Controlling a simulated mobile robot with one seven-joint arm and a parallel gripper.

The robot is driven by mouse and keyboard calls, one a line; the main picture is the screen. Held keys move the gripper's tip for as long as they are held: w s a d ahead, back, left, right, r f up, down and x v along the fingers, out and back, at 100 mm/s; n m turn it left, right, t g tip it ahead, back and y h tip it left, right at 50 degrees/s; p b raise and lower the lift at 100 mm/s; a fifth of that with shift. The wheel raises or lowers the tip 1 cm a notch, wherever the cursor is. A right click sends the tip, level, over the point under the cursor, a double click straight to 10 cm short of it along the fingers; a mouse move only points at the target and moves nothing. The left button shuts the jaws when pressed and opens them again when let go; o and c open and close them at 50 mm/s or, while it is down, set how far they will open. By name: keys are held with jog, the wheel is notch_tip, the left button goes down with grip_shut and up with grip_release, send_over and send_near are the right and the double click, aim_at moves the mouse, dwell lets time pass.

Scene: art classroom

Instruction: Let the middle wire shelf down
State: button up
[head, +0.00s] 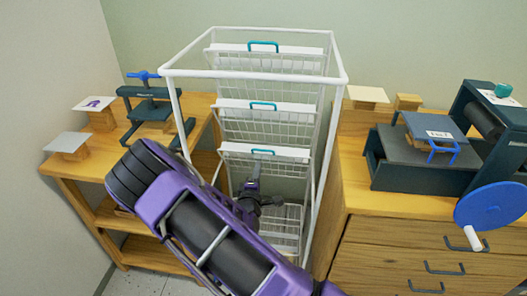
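A white wire rack (340,75) stands between two wooden cabinets in the head view. Three of its wire shelves stand steeply tilted up, each with a teal handle on its upper edge: the top one (268,67), the middle one (265,128) and a lower one (232,154). The lower shelf's handle (263,152) is just above my gripper (254,178). My purple arm hides the rack's lower left.
A flatter wire shelf (285,222) lies low in the rack. The left wooden cabinet (80,178) holds a dark press with a blue handle (150,100) and small blocks. The right cabinet (400,238) holds a press with a large blue wheel (490,205). The rack's posts flank my gripper.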

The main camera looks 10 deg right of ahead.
jog(key=b+x, duration=0.1)
jog(key=x, duration=1.1)
grip_shut()
dwell(1.1)
